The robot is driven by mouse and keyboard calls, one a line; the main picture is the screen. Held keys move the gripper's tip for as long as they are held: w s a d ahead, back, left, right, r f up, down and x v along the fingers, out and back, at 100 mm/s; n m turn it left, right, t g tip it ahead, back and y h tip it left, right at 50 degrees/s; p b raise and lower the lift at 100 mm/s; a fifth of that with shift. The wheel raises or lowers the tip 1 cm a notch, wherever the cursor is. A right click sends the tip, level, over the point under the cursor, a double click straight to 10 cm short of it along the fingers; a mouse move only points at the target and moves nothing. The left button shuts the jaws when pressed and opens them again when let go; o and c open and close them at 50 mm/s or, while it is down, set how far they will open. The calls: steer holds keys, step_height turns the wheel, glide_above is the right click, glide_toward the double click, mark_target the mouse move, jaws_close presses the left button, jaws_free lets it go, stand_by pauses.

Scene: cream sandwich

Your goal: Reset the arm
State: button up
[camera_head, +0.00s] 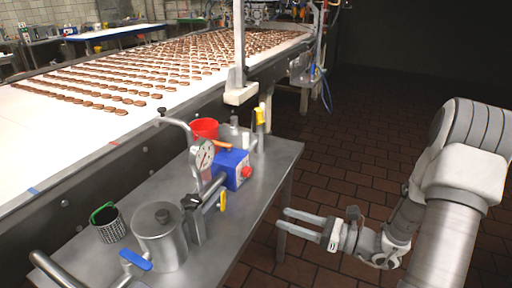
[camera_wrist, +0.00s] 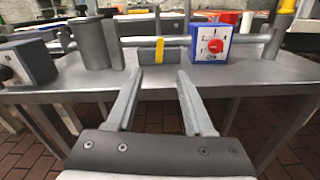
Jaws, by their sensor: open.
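My gripper (camera_head: 303,226) is open and empty. In the head view it is off the right edge of the metal side table (camera_head: 270,165), with its fingers pointing left toward that edge. In the wrist view the two fingers of my gripper (camera_wrist: 160,85) are spread apart, with the table edge and the things on the table beyond them. My arm reaches in from the right side of the head view.
On the table stand a metal pot (camera_head: 160,238), a mesh cup (camera_head: 110,226), a blue box with a red knob (camera_head: 233,168), a gauge (camera_head: 204,156) and a red container (camera_head: 204,129). A conveyor (camera_head: 100,125) carries many sandwiches. Brick floor (camera_head: 360,130) is clear behind my gripper.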

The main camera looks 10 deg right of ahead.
steer(key=s+a+r+n+g+h, duration=0.3)
steer(key=s+r+n+g+h, duration=0.15)
steer(key=s+n, duration=0.55)
steer(key=s+a+r+n+g+h, duration=0.4)
steer(key=s+n+g+h, duration=0.3)
steer(key=n, duration=0.4)
steer(key=d+r+n+t+h+p, duration=0.1)
steer(key=d+r+n+t+p, duration=0.1)
steer(key=r+p, duration=0.5)
steer(key=d+r+n+t+h+p, duration=0.2)
steer(key=r+t+p, duration=0.3)
steer(key=r, duration=1)
steer(key=d+n+p, duration=0.1)
steer(key=p, duration=0.1)
steer(key=shift+s+p, duration=0.2)
steer(key=shift+p, duration=0.1)
steer(key=shift+f+h, duration=0.1)
steer(key=shift+h, duration=0.15)
